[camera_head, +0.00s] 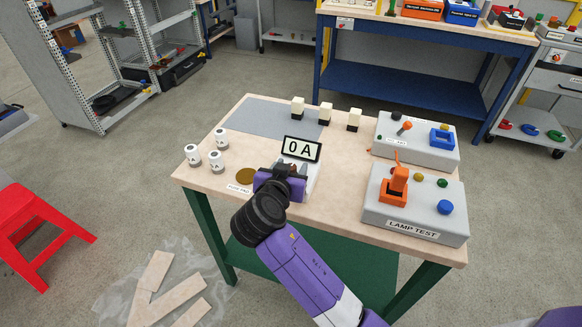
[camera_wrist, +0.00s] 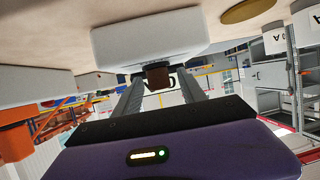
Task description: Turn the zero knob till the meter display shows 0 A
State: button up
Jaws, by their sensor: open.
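The meter display (camera_head: 301,149) reads "0 A" and stands upright at the middle of the table, on a pale meter body (camera_head: 312,175). The meter body also shows as a pale block in the wrist view (camera_wrist: 150,36). My gripper (camera_head: 288,170) is at the front of the meter and hides much of it in the head view. In the wrist view my gripper (camera_wrist: 160,84) has its two grey fingers apart. A small dark brown knob (camera_wrist: 158,77) shows between the fingertips, with no clear contact on either side. Its pointer or marking is too small to tell.
A grey lamp test box (camera_head: 415,205) with an orange lever stands right of the meter, with another grey box (camera_head: 418,140) behind. White cylinders (camera_head: 216,161) stand left, near a brown disc (camera_head: 246,175). Pale blocks (camera_head: 326,113) stand behind. The grey mat (camera_head: 262,117) has free room.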

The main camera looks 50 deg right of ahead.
jog(key=v, duration=0.7)
jog(key=shift+s+a+r+b, duration=0.15)
jog(key=shift+a+b, duration=0.1)
jog(key=shift+b, duration=0.05)
jog(key=w+a+r+n+t+y, duration=0.2)
jog(key=w+a+n+t+y, duration=0.2)
jog(key=w+a+n+t, duration=0.25)
jog(key=s+a+f+n+t+y, duration=0.3)
jog(key=s+a+n+t+y, duration=0.1)
jog(key=s+a+n+y, duration=0.3)
jog(key=s+a+g+y, duration=0.1)
jog(key=s+a, duration=0.1)
jog(key=s, duration=2.6)
jog(key=shift+a+f, duration=0.35)
jog(key=shift+f, duration=0.15)
